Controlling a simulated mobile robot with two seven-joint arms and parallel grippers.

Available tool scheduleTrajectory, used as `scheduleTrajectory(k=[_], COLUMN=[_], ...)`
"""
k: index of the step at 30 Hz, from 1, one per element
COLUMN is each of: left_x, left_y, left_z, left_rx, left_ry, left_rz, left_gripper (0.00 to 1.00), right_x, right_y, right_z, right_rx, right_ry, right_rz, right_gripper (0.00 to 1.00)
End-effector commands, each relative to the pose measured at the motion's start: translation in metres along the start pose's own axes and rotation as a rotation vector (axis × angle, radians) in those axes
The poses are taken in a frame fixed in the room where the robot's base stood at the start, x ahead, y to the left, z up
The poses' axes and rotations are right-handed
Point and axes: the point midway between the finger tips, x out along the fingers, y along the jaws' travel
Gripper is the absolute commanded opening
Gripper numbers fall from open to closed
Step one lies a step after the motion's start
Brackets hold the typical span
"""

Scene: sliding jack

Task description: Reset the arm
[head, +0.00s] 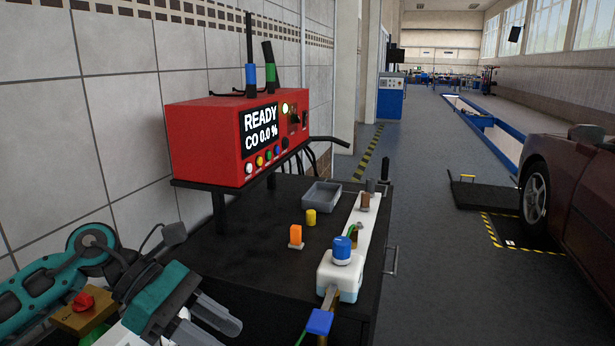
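My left arm, teal and grey, is folded in the lower left corner. Its gripper (222,328) points right, beside the left front of the dark table (240,250). Two grey fingers show apart at the bottom edge, and I see nothing between them. My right arm and gripper are out of view.
A red analyser box (222,140) reading READY stands on a shelf by the tiled wall. The table holds a grey tray (321,195), a yellow cylinder (311,217), an orange block (296,235) and a white fixture with a blue cap (342,250).

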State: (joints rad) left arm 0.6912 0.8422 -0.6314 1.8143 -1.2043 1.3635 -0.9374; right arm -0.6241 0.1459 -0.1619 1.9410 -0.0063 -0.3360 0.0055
Motion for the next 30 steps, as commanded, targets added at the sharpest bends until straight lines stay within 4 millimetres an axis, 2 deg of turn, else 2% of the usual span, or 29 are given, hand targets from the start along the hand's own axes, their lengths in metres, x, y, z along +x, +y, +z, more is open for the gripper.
scheduleTrajectory(k=[1, 3, 6, 8, 11, 14, 17, 20, 21, 22, 23, 24, 27, 30], left_x=[0.021, 0.038, 0.048, 0.049, 0.045, 0.043, 0.047, 0.061, 0.070, 0.075, 0.082, 0.090, 0.108, 0.121], left_y=[-0.005, -0.005, -0.001, 0.006, 0.021, 0.035, 0.040, 0.028, 0.018, 0.010, 0.000, -0.013, -0.042, -0.064], left_z=[0.013, 0.033, 0.051, 0.055, 0.044, 0.012, -0.042, -0.108, -0.134, -0.153, -0.169, -0.189, -0.225, -0.244], left_rx=[-0.101, -0.263, -0.533, -0.716, -1.046, -1.401, -1.776, -2.161, -2.310, -2.412, 2.381, 2.292, 2.118, 2.009], left_ry=[-0.150, -0.360, -0.649, -0.818, -1.087, -1.343, -1.587, -1.822, -1.908, -1.968, 1.921, 1.827, 1.651, 1.546], left_rz=[-0.017, -0.029, -0.049, -0.063, -0.086, -0.109, -0.123, -0.129, -0.127, -0.123, 0.115, 0.100, 0.070, 0.054], left_gripper=[0.39, 0.39, 0.39, 0.39, 0.39, 0.39, 0.39, 0.39, 0.39, 0.39, 0.39, 0.39, 0.39, 0.39], right_x=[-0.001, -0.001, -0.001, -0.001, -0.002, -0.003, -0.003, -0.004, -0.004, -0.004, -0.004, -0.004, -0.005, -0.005], right_y=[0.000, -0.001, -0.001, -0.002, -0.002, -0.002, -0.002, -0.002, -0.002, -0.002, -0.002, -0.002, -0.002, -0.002], right_z=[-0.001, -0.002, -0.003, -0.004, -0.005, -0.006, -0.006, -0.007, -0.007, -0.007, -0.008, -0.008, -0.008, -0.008], right_rx=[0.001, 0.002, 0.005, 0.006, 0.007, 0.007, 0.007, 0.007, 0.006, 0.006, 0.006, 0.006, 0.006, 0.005], right_ry=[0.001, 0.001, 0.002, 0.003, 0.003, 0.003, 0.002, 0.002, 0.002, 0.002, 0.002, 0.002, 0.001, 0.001], right_rz=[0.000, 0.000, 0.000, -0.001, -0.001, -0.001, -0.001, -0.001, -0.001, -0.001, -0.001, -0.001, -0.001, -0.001], right_gripper=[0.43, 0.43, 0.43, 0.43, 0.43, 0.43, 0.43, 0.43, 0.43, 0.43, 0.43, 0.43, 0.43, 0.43])
